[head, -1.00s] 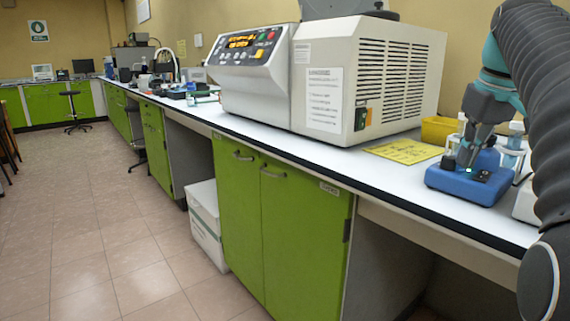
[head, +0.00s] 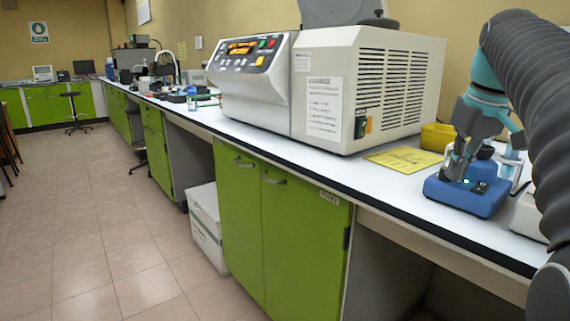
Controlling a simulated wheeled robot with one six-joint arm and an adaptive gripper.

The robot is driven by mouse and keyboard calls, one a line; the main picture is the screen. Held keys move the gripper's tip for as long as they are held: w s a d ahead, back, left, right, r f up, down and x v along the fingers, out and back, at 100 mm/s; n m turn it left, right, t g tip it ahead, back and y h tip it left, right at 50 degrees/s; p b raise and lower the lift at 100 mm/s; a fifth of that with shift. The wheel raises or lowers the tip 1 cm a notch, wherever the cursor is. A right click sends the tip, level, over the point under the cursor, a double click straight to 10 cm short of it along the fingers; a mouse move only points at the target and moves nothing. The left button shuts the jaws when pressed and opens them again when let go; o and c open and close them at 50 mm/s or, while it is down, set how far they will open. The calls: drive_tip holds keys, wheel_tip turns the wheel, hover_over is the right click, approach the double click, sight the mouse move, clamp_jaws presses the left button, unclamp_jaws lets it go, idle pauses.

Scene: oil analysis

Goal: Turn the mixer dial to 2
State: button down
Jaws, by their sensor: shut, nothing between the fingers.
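The mixer (head: 468,196) is a small blue box on the white bench at the right of the head view. A small light and dark controls show on its front top; the dial's number cannot be read. My gripper (head: 457,178) points down at the mixer's top, its fingertips at or just above the left part of the control area. It is shut and empty. Whether the fingertips touch the dial cannot be told. The gripper and arm hide part of the mixer's back and whatever stands behind it.
A large cream machine (head: 385,90) with vents stands left of the mixer. A yellow sheet (head: 403,160) lies between them, with a yellow bin (head: 438,136) behind. A white object (head: 528,215) stands close to the mixer's right. The bench's dark front edge (head: 400,210) runs just before it.

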drive_tip(key=shift+a, duration=0.25)
idle(0.5)
drive_tip(key=shift+s, duration=0.1)
drive_tip(key=shift+s+a, duration=0.1)
drive_tip(key=shift+s, duration=0.15)
drive_tip(key=shift+r+p, duration=0.65)
drive_tip(key=shift+r, duration=2.35)
